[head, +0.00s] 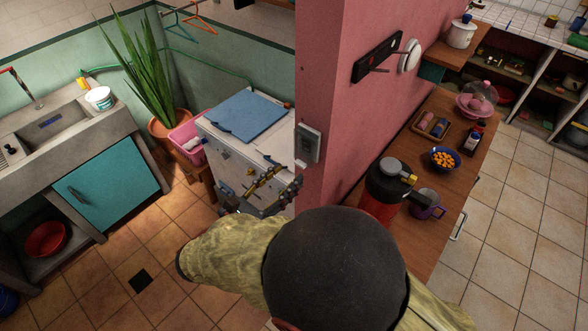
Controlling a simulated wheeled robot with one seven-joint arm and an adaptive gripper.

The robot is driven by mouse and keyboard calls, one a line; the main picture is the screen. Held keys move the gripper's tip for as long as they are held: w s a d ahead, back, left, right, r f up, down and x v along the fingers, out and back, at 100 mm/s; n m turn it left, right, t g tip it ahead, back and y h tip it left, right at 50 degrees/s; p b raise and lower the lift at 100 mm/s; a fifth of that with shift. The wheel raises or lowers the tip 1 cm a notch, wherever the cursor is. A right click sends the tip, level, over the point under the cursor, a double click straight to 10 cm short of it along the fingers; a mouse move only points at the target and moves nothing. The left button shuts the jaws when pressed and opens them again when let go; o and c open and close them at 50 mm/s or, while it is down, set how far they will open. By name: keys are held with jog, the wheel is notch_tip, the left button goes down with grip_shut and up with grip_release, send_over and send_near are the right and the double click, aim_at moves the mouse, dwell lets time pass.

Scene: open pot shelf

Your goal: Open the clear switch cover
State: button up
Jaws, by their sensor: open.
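A grey switch box (308,143) is mounted on the near corner of the pink pillar, a little right of the middle of the head view. It is small, and I cannot make out the edges of a clear cover or its hinge. My gripper (264,187), with dark and brass-coloured parts, is below and left of the switch box, in front of the white appliance. It is apart from the box in the picture. It is open, with nothing seen between its fingers.
The pink pillar (347,120) separates two areas. Left are a white appliance with a blue mat (244,114), a potted plant (150,75) and a sink (50,125). Right is a wooden counter (404,160) with a red flask (380,205) and a bowl (444,162).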

aim_at(299, 165)
jog(key=shift+x, duration=2.05)
grip_shut()
